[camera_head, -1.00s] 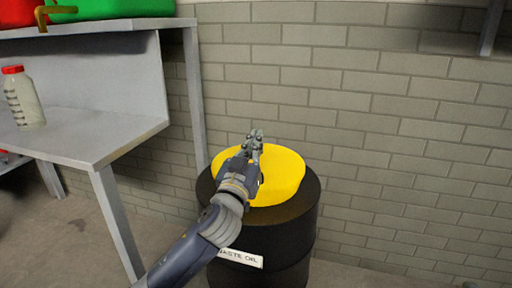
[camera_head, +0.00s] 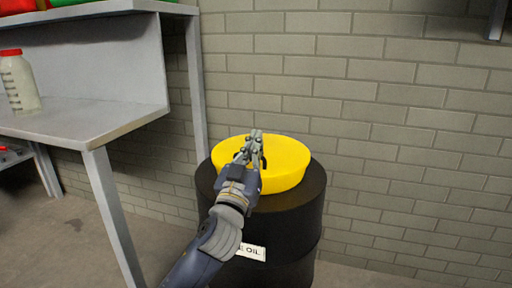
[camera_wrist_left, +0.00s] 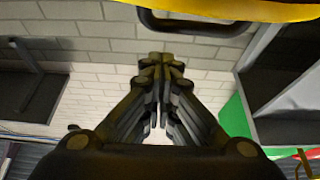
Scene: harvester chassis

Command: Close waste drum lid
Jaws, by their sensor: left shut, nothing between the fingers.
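The black waste oil drum (camera_head: 293,228) stands on the floor against the brick wall, with a white label on its front. Its yellow lid (camera_head: 285,160) lies flat over the drum's top. My left gripper (camera_head: 257,136) is shut and empty, in front of and over the lid in the head view, hiding part of it. I cannot tell whether it touches the lid. In the left wrist view the closed fingers (camera_wrist_left: 161,62) point at the wall, and a yellow rim (camera_wrist_left: 240,10) with a dark handle-like bar (camera_wrist_left: 195,27) shows at the top. My right gripper is not in view.
A grey metal workbench (camera_head: 75,122) with an upper shelf stands to the left of the drum. A bottle with a red cap (camera_head: 19,85) stands on it. The brick wall (camera_head: 400,110) closes off the back. The floor at the left is mostly clear.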

